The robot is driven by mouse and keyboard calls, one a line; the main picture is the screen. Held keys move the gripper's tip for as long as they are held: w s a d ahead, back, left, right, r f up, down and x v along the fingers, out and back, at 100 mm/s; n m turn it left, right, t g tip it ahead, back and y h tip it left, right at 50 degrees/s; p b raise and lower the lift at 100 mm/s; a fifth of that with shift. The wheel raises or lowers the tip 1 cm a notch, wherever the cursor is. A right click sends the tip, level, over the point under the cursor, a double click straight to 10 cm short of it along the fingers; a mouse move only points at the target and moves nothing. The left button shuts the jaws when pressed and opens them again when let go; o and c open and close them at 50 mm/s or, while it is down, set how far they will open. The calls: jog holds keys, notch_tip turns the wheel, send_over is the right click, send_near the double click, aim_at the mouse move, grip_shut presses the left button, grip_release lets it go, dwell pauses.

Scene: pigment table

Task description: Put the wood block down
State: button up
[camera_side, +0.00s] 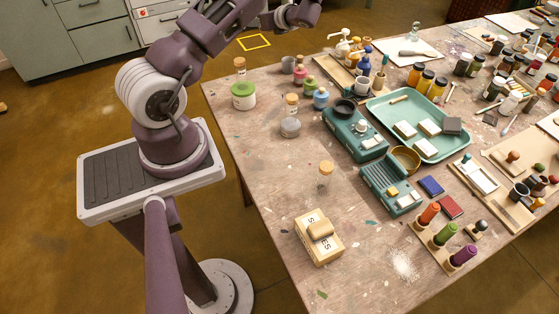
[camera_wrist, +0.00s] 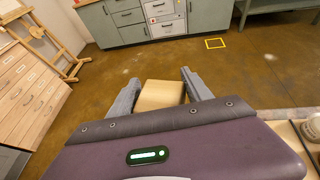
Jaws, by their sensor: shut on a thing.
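My gripper (camera_wrist: 160,79) shows in the wrist view with its two grey fingers on either side of a pale wood block (camera_wrist: 161,96). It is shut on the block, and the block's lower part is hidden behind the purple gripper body. Brown floor and grey cabinets show beyond the block, with no surface visibly touching it. In the side view my arm reaches up to the top edge, and neither the fingers nor the held block can be made out there.
The worn table (camera_side: 262,172) has bare patches along its left edge and front. The right side is crowded.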

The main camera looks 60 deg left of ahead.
jog(key=shift+d+r, duration=0.1)
jog(key=shift+r, duration=0.75)
jog(key=shift+m+t, duration=0.5)
jog(key=d+f, duration=0.1)
jog(key=d, duration=0.3)
jog(key=w+d+f, duration=0.1)
jog(key=d, duration=0.4)
jog(key=w+d+f, duration=0.1)
jog(key=d+f, duration=0.1)
jog(key=d, duration=0.3)
notch_tip(320, 180, up, 4)
jog(key=m+t, duration=0.5)
jog(key=t, duration=0.2)
send_over(280, 169)
jog(key=shift+h, duration=0.4)
notch_tip(280, 169, down, 21)
jog(key=shift+f, duration=0.2)
jog(key=o, duration=1.4)
jog(key=shift+f, duration=0.1)
jog(key=shift+c, duration=0.2)
